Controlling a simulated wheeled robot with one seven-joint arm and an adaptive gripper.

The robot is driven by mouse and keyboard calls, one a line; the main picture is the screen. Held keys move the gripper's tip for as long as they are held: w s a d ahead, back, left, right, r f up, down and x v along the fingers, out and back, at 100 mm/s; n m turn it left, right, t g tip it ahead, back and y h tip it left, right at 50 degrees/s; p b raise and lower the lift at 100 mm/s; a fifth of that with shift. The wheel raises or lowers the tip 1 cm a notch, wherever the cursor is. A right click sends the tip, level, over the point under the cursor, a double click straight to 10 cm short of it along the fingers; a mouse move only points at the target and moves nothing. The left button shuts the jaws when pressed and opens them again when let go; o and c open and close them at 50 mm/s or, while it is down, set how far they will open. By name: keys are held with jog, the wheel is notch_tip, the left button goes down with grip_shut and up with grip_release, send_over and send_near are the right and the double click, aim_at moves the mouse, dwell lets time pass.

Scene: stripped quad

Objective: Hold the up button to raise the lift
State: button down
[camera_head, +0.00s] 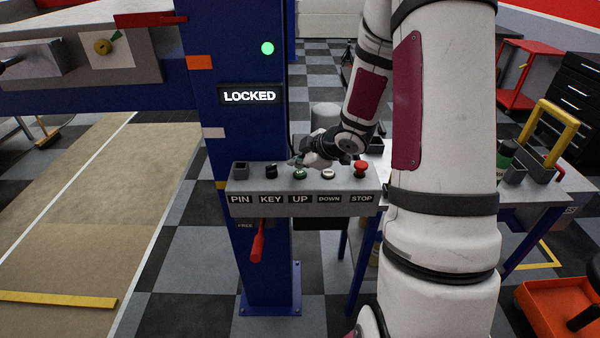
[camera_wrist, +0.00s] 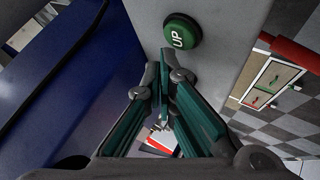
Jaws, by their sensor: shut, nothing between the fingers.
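The grey control box (camera_head: 300,205) stands on the blue lift post (camera_head: 265,270). Its round green UP button (camera_head: 299,174) lies between the black KEY switch (camera_head: 271,171) and the white DOWN button (camera_head: 328,173). The red STOP button (camera_head: 361,168) is at the right end. My gripper (camera_head: 297,160) is just behind and above the UP button. In the wrist view the UP button (camera_wrist: 182,30) shows beyond my shut, empty fingertips (camera_wrist: 169,65). I cannot tell whether they touch it. A lit sign (camera_head: 249,96) reads LOCKED, and a green lamp (camera_head: 267,48) glows above it.
A red lever (camera_head: 258,242) hangs under the box near a FREE label. The PIN socket (camera_head: 240,173) is at the box's left end. The lift's blue beam (camera_head: 110,97) runs left from the post. A workbench (camera_head: 535,193) stands to the right.

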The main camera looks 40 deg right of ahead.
aim_at(298, 174)
jog(key=shift+f, duration=0.15)
jog(key=shift+f, duration=0.3)
jog(key=shift+f+b, duration=0.3)
jog(key=shift+f, duration=0.15)
dwell(1.8)
jog(key=shift+r, duration=0.15)
dwell(3.4)
jog(key=shift+r+p, duration=0.75)
jog(key=shift+p, duration=0.15)
notch_tip(298, 174, up, 3)
jog(key=shift+s+f+p, duration=0.15)
jog(key=shift+p, duration=1.1)
jog(key=shift+r+p, duration=1)
jog(key=shift+r, duration=0.2)
